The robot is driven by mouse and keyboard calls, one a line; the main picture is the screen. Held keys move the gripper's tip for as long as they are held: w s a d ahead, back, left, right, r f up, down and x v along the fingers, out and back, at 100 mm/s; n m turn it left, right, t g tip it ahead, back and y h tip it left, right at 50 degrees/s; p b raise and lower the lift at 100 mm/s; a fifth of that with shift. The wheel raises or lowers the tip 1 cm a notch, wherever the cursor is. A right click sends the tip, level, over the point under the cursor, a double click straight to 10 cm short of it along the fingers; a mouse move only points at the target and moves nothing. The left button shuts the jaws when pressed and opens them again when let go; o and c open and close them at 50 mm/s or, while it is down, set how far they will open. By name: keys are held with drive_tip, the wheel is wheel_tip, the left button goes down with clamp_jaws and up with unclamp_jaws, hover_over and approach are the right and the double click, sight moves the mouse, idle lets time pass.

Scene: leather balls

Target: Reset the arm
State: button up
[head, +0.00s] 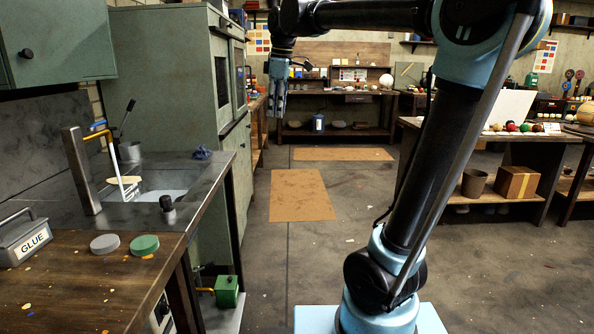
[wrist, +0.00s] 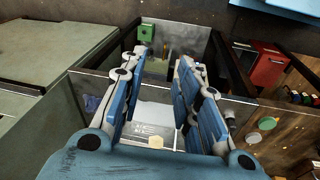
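My arm rises from the front right of the head view and bends over at the top. My gripper (head: 278,112) hangs fingers down at upper middle, in front of the far bench in the picture. In the wrist view my gripper (wrist: 163,56) has its two blue fingers spread apart with a clear gap and nothing held between them. The head view shows the fingers nearly edge-on.
A counter with a sink (head: 160,192), a glue box (head: 28,238) and grey and green discs (head: 144,244) stands at left. Green cabinets (head: 165,110) rise behind it. A table with balls (head: 490,132) is at right. Floor between is open, with mats (head: 300,195).

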drive_tip(key=s+d+f+m, duration=0.5)
drive_tip(key=s+d+f, duration=0.2)
drive_tip(key=f, duration=0.4)
drive_tip(key=s+d+f+m+h, duration=0.1)
drive_tip(key=s+d+f+m, duration=0.5)
drive_tip(key=s+d+f, duration=0.2)
drive_tip(key=s+d+f+m, duration=0.5)
drive_tip(key=s+d+f, duration=0.3)
drive_tip(key=f, duration=0.8)
drive_tip(key=shift+d+m+t, duration=0.3)
drive_tip(key=shift+d, duration=0.9)
